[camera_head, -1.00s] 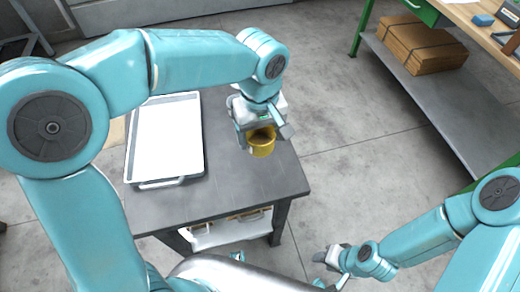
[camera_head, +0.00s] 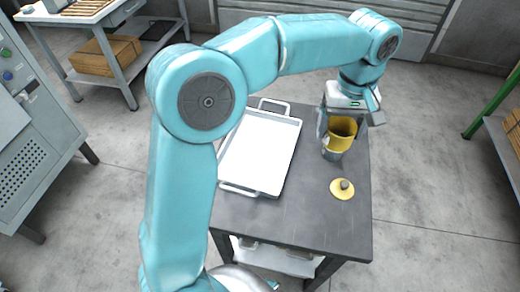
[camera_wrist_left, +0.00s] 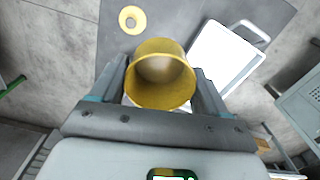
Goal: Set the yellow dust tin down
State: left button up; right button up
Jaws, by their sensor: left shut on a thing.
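The yellow dust tin (camera_head: 343,133) is an open, round cup held between the fingers of my left gripper (camera_head: 339,140), at the right side of the dark table. In the left wrist view, the tin (camera_wrist_left: 160,78) sits between both fingers, its open mouth towards the camera. My left gripper is shut on it. The gap between the tin's bottom and the tabletop is hidden, so I cannot tell whether it touches. A round yellow lid with a grey knob (camera_head: 342,187) lies on the table in front of the tin. My right gripper is out of view.
A white tray with handles (camera_head: 285,113) lies on the dark table (camera_head: 300,222), left of the tin. The tabletop near the lid and towards the front is bare. A grey cabinet (camera_head: 30,140) stands at the left, and a workbench at the upper left.

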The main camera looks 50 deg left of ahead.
pick_arm(q)
jog(key=a+n+p, duration=0.2)
jog(key=a+n, duration=0.2)
jog(key=a, duration=1)
jog(key=n, duration=0.2)
send_over(259, 152)
notch_tip(259, 152, down, 2)
notch_tip(259, 152, down, 16)
jog(key=shift+a+r, duration=0.1)
jog(key=shift+r, duration=0.15)
notch_tip(259, 152, down, 5)
jog(key=shift+w+r, duration=0.1)
